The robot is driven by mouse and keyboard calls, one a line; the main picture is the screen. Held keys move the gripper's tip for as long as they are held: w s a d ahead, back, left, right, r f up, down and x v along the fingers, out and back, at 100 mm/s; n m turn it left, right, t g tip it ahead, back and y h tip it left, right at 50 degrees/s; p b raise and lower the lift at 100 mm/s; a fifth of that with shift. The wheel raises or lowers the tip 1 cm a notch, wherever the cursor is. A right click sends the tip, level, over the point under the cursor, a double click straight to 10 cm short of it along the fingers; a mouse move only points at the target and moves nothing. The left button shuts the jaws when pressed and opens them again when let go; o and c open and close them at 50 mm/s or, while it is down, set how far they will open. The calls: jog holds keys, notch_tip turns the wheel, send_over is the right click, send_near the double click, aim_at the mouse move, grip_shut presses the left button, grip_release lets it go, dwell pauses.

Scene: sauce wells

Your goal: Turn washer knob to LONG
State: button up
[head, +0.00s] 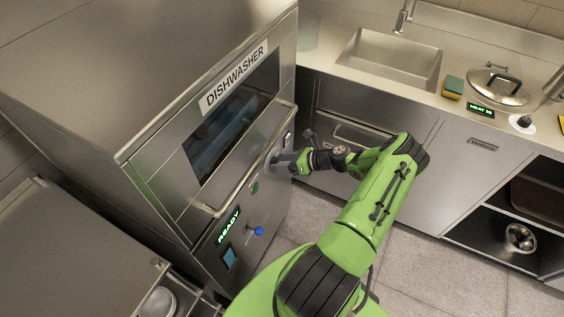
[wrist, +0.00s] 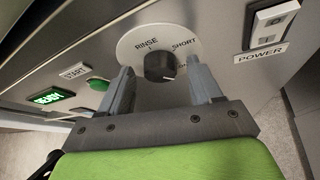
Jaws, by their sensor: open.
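The black washer knob (wrist: 160,66) sits on a white round dial (wrist: 130,48) on the dishwasher's (head: 245,130) front panel. Which label the knob points to is hard to tell. My gripper (wrist: 160,72) is open, with one finger on each side of the knob; contact is not clear. In the head view my gripper (head: 284,162) is at the panel's right part and hides the knob.
A green START button (wrist: 97,85) and a lit READY display (wrist: 50,97) are left of the dial. A POWER switch (wrist: 270,26) is at its right. The dishwasher handle (head: 240,178) runs above the panel. A counter with a sink (head: 390,60) stands at right.

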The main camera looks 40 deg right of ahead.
jog(key=p+v, duration=0.1)
jog(key=v, duration=1.4)
jog(key=shift+s+d+p, duration=0.25)
jog(key=shift+s+p, duration=0.05)
jog(key=shift+p, duration=0.05)
jog(key=shift+r, duration=0.1)
